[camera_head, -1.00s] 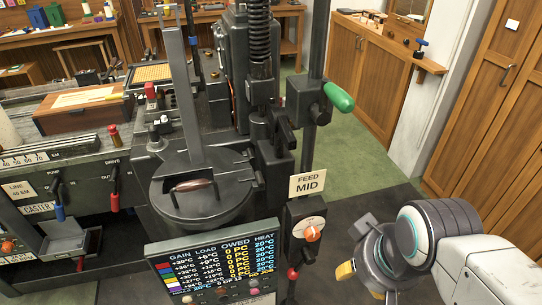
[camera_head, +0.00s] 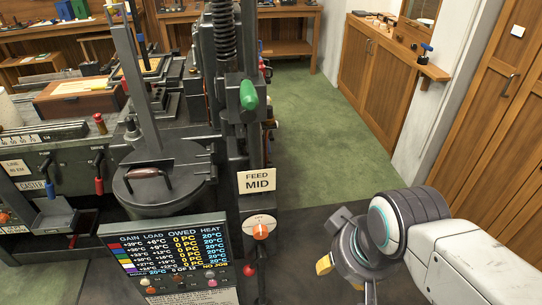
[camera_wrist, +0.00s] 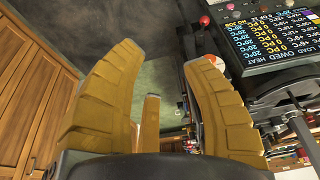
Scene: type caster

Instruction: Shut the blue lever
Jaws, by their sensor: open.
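The blue lever (camera_head: 51,189) is a short dark rod with a blue grip. It hangs down from the front panel of the dark machine, at the left of the head view, above a small grey chute. A similar red-gripped lever (camera_head: 99,186) hangs to its right. My gripper (camera_head: 341,274) is at the lower right of the head view, well apart from both levers. In the wrist view my gripper (camera_wrist: 165,68) is open, with two yellow-brown fingers spread and nothing between them. I cannot make out the blue lever in the wrist view.
A display panel (camera_head: 175,265) and the "FEED MID" sign (camera_head: 257,181) with an orange knob (camera_head: 261,231) stand between my gripper and the levers. A green handle (camera_head: 249,95) juts above the sign. Green floor (camera_head: 330,150) is clear behind; wooden cabinets (camera_head: 370,80) line the right.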

